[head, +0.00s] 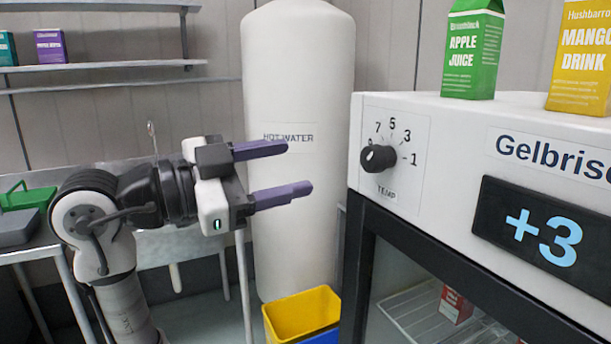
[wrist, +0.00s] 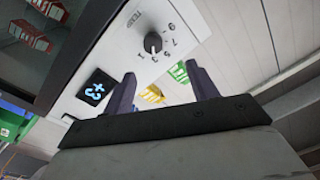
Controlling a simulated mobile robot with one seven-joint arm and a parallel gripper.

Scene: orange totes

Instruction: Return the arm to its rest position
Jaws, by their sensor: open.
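My gripper (head: 300,168) is open and empty, with two purple fingers pointing right toward the fridge. It is held in the air to the left of the fridge's temperature knob (head: 378,158), apart from it, in front of the white hot water tank (head: 300,220). My arm reaches in from the left of the head view. In the wrist view the open fingers (wrist: 162,90) have nothing between them that they touch. The knob also shows in the wrist view (wrist: 153,42), beyond the fingers.
The white fridge (head: 450,130) with a "+3" display (head: 545,238) fills the right. A green juice carton (head: 473,50) and a yellow mango carton (head: 583,55) stand on it. A yellow bin (head: 300,315) is on the floor. A metal table (head: 40,250) and wall shelf (head: 110,68) are left.

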